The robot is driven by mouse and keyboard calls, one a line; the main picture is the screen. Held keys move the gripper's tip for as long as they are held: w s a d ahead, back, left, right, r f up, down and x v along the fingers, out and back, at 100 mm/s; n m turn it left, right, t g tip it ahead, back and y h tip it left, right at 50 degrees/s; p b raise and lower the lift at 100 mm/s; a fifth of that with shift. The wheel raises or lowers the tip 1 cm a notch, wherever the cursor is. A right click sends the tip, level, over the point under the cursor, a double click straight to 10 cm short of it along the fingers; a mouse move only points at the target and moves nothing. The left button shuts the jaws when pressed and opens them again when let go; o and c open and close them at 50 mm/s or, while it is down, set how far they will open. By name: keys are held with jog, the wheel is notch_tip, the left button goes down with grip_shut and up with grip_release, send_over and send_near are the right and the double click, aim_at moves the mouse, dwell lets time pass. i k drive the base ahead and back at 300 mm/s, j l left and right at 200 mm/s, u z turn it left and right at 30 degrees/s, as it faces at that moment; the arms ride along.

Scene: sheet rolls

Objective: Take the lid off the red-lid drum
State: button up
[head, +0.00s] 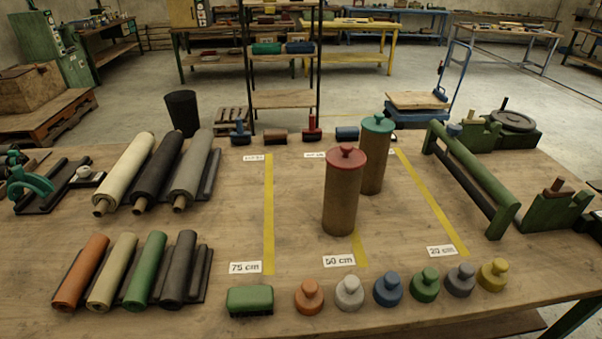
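The red-lid drum (341,205) is a tall brown cylinder standing upright on the wooden table, right of the middle. Its red lid (346,158) with a small knob sits on top. A similar brown drum (373,170) with a teal lid (377,124) stands just behind it to the right and is partly hidden by it. My gripper is not in view.
Colored knobbed weights (388,290) and a green block (250,300) line the front edge. Sheet rolls (145,270) lie on the left. A green roller frame (470,175) stands on the right. The table between the left rolls and the drums is mostly clear.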

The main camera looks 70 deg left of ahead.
aim_at(344, 157)
jog(key=u, duration=3.4)
